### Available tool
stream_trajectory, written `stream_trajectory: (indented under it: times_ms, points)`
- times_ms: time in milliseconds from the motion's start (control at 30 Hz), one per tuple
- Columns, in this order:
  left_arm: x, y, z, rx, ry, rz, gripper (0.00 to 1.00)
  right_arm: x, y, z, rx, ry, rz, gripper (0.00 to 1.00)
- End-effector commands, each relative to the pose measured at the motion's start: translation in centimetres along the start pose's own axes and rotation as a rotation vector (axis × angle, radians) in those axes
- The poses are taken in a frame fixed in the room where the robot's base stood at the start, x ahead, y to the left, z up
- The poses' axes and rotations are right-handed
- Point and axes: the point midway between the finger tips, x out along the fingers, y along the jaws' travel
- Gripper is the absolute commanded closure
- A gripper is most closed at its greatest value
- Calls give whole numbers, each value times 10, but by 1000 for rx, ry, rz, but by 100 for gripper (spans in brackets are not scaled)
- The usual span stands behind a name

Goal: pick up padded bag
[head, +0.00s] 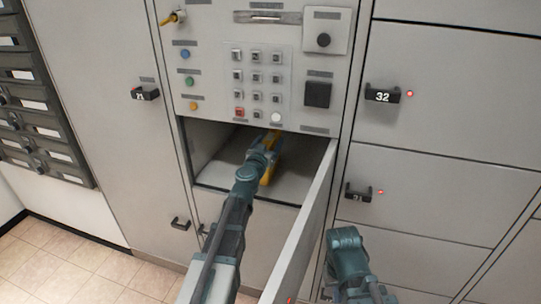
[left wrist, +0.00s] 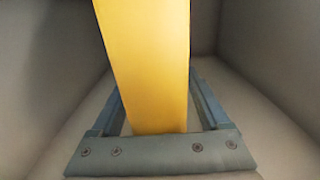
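The padded bag is yellow and stands inside the open locker compartment (head: 285,184). In the head view only part of the padded bag (head: 267,174) shows past my left gripper (head: 266,149). In the left wrist view the padded bag (left wrist: 148,65) rises as a tall yellow strip between the two fingers of my left gripper (left wrist: 157,95). The fingers are open, one on each side of the bag, with a gap showing on both sides near its lower end. My right gripper (head: 345,238) is outside, right of the open door; its fingers cannot be made out.
The compartment's open door (head: 300,235) swings out between my two arms. A panel with a keypad (head: 258,78) and a key (head: 173,18) is above the opening. Closed lockers with black handles (head: 382,95) flank it. Mail slots (head: 35,90) are at the far left.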

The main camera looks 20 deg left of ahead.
Motion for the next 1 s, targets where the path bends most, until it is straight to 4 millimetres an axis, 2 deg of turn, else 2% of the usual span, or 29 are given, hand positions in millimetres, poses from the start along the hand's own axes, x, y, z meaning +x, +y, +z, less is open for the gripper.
stream_trajectory:
  times_ms: [33,400,433,1000]
  points:
    - [0,0,0,0,0,0,31,0,0,0,0,0,0,100]
    - [0,0,0,0,0,0,97,0,0,0,0,0,0,100]
    - [0,0,0,0,0,0,100,0,0,0,0,0,0,100]
    - [0,0,0,0,0,0,100,0,0,0,0,0,0,100]
